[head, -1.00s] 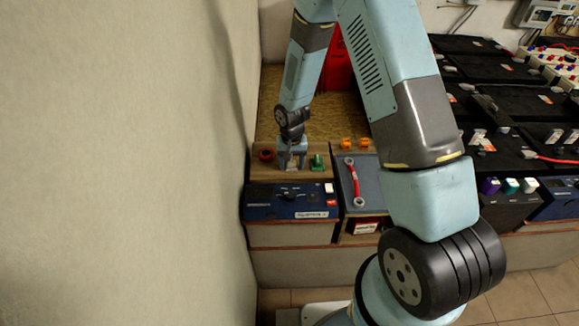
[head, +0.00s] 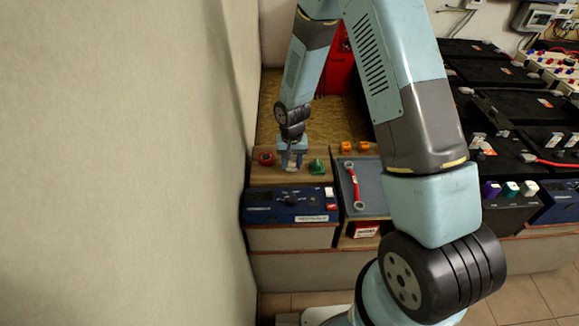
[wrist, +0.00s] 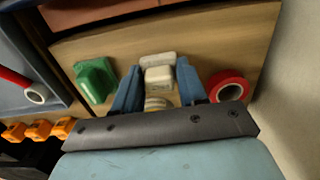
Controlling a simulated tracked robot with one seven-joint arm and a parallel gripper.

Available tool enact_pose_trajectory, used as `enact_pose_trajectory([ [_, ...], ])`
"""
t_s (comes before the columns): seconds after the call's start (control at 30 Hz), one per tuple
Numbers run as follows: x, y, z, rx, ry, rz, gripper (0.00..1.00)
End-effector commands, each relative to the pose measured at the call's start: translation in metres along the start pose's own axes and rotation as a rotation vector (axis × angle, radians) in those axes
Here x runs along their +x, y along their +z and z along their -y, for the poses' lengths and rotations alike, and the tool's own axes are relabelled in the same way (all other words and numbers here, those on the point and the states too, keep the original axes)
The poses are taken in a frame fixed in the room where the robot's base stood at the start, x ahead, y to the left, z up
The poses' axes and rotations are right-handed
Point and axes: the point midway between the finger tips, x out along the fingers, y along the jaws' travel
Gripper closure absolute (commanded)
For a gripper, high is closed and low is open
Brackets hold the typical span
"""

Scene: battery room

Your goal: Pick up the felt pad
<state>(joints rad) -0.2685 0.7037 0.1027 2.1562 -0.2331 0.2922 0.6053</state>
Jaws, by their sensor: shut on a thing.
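The felt pad (wrist: 159,77) shows in the wrist view as a small pale, off-white block between my two blue fingers. A second pale block (wrist: 157,58) shows directly beyond it; I cannot tell whether the two are joined. My gripper (wrist: 158,80) is shut on the felt pad, with one finger on each side. In the head view my gripper (head: 291,161) points down at the wooden shelf, with a pale bit of the pad (head: 292,169) showing at its tips. I cannot tell whether the pad touches the wood.
A green part (wrist: 96,80) lies left of my gripper and a red tape roll (wrist: 228,86) close on its right, both on the wooden shelf (wrist: 225,40). Orange pieces (head: 357,147), a red-handled wrench (head: 352,184) and a blue battery unit (head: 290,204) are nearby. A wall (head: 120,160) stands left.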

Motion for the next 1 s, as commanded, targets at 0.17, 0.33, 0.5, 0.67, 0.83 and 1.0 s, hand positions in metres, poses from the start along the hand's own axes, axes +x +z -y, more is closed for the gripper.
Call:
enact_pose_trajectory([
  [0.17, -0.030, 0.015, -0.006, -0.002, -0.001, -0.003, 0.87],
  [0.33, -0.058, 0.036, -0.016, -0.001, -0.001, -0.003, 0.87],
  [0.5, -0.080, 0.066, -0.029, 0.000, -0.001, -0.002, 0.87],
  [0.67, -0.093, 0.094, -0.042, -0.001, 0.000, -0.001, 0.87],
  [0.83, -0.102, 0.114, -0.050, 0.000, -0.001, -0.001, 0.87],
  [1.0, -0.107, 0.125, -0.055, -0.001, -0.001, -0.001, 0.87],
])
